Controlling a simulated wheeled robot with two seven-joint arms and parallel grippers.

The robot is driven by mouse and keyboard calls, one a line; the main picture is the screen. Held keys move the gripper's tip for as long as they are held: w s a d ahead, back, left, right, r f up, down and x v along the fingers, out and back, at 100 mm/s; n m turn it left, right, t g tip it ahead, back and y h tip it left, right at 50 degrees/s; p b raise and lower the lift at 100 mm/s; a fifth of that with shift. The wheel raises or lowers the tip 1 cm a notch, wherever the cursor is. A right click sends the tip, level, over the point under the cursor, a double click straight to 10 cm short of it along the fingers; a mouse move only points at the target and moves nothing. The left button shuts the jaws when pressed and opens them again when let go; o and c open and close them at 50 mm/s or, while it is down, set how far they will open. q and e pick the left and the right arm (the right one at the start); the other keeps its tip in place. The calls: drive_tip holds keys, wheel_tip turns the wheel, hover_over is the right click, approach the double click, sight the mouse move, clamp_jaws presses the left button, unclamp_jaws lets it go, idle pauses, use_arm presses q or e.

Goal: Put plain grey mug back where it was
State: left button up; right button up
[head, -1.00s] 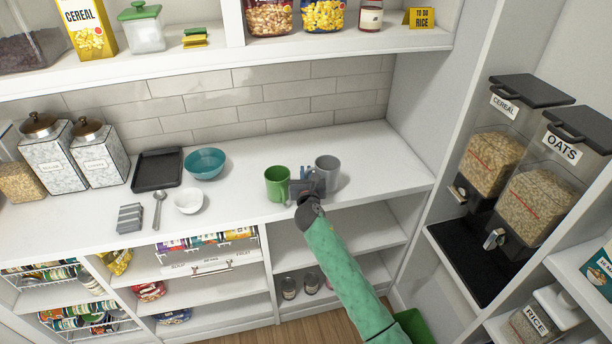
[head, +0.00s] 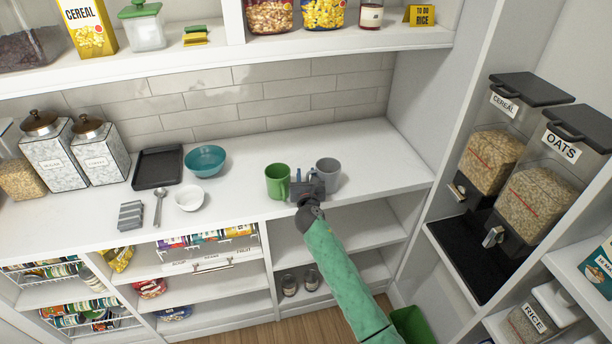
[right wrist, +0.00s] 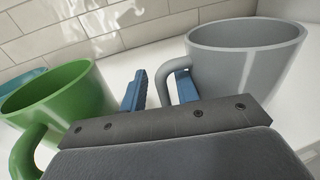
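The plain grey mug (head: 328,172) stands upright on the white counter, right of a green mug (head: 277,183). My right gripper (head: 306,176) is low over the counter between the two mugs. In the right wrist view, its two blue fingers (right wrist: 158,90) are apart. The grey mug (right wrist: 245,68) is close on the right, with its handle toward the fingers. The outer bar of the handle shows between the fingers, and the right finger overlaps the handle loop. I cannot tell whether they touch. The green mug (right wrist: 62,100) is on the left. My left gripper is out of view.
A white bowl (head: 189,198), teal bowl (head: 205,161), spoon (head: 159,208) and black tray (head: 158,168) lie further left on the counter (head: 235,195). The counter right of the grey mug is clear, up to the side wall. A shelf (head: 340,50) hangs above.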

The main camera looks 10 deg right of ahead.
drive_tip(key=shift+r, duration=0.2)
drive_tip(key=shift+s+a+f+b, duration=0.15)
drive_tip(key=shift+s+b, duration=0.1)
drive_tip(key=shift+s, duration=0.3)
drive_tip(key=shift+s+a+f+b, duration=0.1)
drive_tip(key=shift+s+b, duration=0.1)
drive_tip(key=shift+s, duration=0.35)
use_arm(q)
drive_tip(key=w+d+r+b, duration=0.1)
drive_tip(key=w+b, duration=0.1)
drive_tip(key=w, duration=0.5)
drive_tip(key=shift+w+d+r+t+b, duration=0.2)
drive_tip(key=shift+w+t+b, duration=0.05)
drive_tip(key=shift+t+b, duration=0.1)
use_arm(e)
drive_tip(key=s+a, duration=0.1)
drive_tip(key=s, duration=0.8)
drive_tip(key=shift+s+a+r, duration=0.2)
drive_tip(key=shift+s, duration=0.1)
